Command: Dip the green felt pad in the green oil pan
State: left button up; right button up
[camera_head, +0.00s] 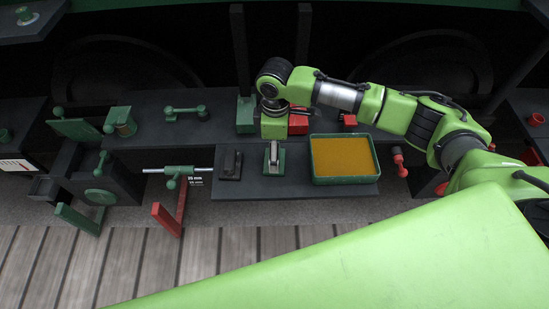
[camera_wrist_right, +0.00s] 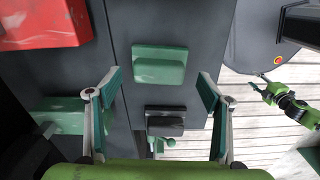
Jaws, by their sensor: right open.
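The green felt pad, a small green block (camera_wrist_right: 158,65), lies on the dark shelf in the right wrist view. My right gripper (camera_wrist_right: 158,88) is open and empty, with one finger to each side of the pad and apart from it in that view. In the head view my right gripper (camera_head: 274,142) points down over the pad's spot and partly hides it. The green oil pan (camera_head: 345,181), filled with amber oil, stands on the shelf just right of the gripper. What seems to be my left arm shows small at the right of the wrist view; its jaws are unclear.
A black block (camera_wrist_right: 165,120) lies next to the pad and shows left of the gripper in the head view (camera_head: 230,165). A red block (camera_head: 298,124) and a green post (camera_head: 245,115) stand behind. A red-handled part (camera_head: 400,162) is right of the pan.

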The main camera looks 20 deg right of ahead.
notch_tip(320, 180, down, 3)
jog(key=shift+w+f, duration=0.1)
jog(key=shift+f, duration=0.1)
jog(key=shift+c, duration=0.3)
jog(key=shift+a, duration=0.1)
jog(key=c, duration=1.2)
jog(key=shift+o, duration=0.2)
jog(key=shift+r, duration=0.1)
